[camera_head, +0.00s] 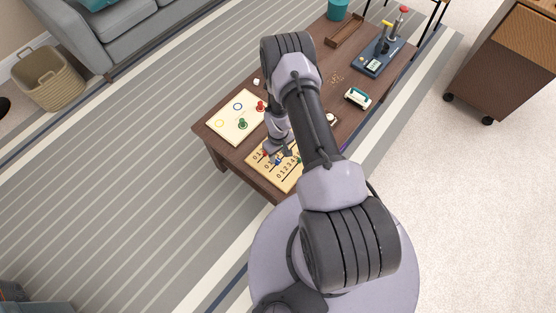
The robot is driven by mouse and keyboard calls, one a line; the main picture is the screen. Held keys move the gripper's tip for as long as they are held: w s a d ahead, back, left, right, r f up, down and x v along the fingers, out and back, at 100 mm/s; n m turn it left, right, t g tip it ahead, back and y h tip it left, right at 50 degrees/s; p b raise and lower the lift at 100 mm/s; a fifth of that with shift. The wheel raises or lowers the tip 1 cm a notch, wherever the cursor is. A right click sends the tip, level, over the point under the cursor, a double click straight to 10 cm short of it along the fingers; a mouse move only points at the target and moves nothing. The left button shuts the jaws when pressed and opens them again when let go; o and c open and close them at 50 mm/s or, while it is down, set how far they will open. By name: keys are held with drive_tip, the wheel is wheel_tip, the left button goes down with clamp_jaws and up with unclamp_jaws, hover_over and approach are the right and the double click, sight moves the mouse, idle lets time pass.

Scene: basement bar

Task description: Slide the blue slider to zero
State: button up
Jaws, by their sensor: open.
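A pale wooden board (286,184) with rows of printed numbers lies at the near end of the brown table. A small blue slider (278,161) shows on its middle part, right by my gripper (279,156). A red slider (265,153) is to its left and a green one (299,160) to its right. My gripper is open and low over the board, next to the blue slider. The arm hides the upper part of the board. I cannot tell whether the fingers touch the slider or which number it stands at.
A cream board game (221,126) with red and green pawns lies left of my arm. Further back are a small toy van (357,98), a blue lever box (376,56), a wooden tray (346,31) and a teal pot (337,9). A brown wheeled cabinet (505,75) stands right.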

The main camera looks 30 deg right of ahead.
sight(278, 160)
drive_tip(key=shift+f+b, duration=0.3)
drive_tip(key=shift+f, duration=1.15)
clamp_jaws()
idle(0.3)
